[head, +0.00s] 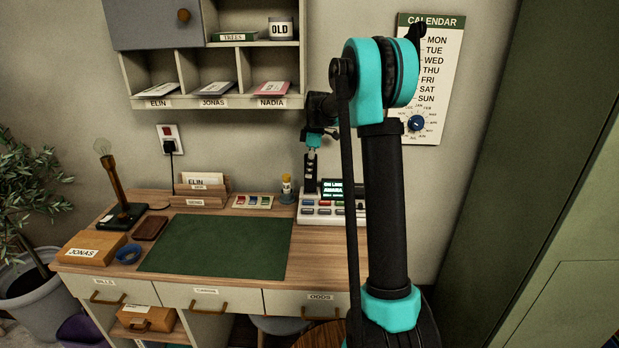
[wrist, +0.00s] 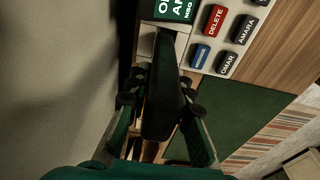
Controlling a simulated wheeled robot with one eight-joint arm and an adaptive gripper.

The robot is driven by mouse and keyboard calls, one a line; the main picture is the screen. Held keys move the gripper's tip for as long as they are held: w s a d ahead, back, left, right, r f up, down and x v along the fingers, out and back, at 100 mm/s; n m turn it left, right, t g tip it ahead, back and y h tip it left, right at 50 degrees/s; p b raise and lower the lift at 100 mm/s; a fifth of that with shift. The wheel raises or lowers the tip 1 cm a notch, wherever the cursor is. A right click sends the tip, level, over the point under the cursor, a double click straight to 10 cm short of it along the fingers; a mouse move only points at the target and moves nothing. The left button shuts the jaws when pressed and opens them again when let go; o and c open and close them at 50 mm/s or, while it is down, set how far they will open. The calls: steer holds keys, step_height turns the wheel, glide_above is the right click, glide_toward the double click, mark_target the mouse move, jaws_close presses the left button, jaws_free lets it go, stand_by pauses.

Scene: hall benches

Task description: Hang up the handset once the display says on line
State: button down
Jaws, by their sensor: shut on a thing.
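The phone console (head: 315,219) stands at the back right of the desk, partly hidden by my arm. Its green display (head: 332,188) reads "ON LINE" with "AMARA" below, the right side hidden; its corner also shows in the wrist view (wrist: 176,9). My gripper (head: 311,156) is over the console's left end. In the wrist view my gripper (wrist: 158,97) is shut on the black handset (wrist: 166,75). The handset's far end lies by the console's pale edge beside the display. I cannot tell whether it touches the cradle.
Coloured console buttons include red DELETE (wrist: 216,21) and dark OMAR (wrist: 227,65). A small figure on a blue pot (head: 287,190) and a tray of coloured pieces (head: 253,202) stand left of the console. The green desk mat (head: 215,245) is clear. The wall is close behind.

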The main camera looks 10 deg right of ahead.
mark_target(309, 191)
steer(key=shift+s+f, duration=0.1)
steer(key=shift+f, duration=1.45)
steer(key=c, duration=1.3)
jaws_free()
steer(key=shift+f, duration=0.15)
steer(key=shift+c, duration=0.2)
steer(key=r, duration=0.4)
steer(key=d+r, duration=0.1)
steer(key=r, duration=0.7)
steer(key=shift+s+d+r, duration=0.15)
steer(key=shift+d, duration=0.05)
steer(key=s+d+f+m+t, duration=0.1)
steer(key=s+f+m, duration=0.4)
steer(key=s, duration=0.7)
steer(key=s+f+m+t+h, duration=0.1)
steer(key=s+f+m, duration=0.4)
steer(key=s, duration=0.8)
steer(key=s+d+f+m+t, duration=0.1)
steer(key=s+f+m+t, duration=0.1)
steer(key=s+f+m, duration=0.3)
steer(key=shift+s+d+f+m, duration=0.15)
steer(key=shift+s+f, duration=0.4)
steer(key=shift+s, duration=0.75)
steer(key=shift+s+d+f+m, duration=0.1)
steer(key=shift+s+f, duration=0.5)
steer(key=shift+s, duration=0.7)
steer(key=shift+s+d+f+m, duration=0.15)
steer(key=shift+s+f, duration=0.4)
steer(key=shift+s, duration=0.75)
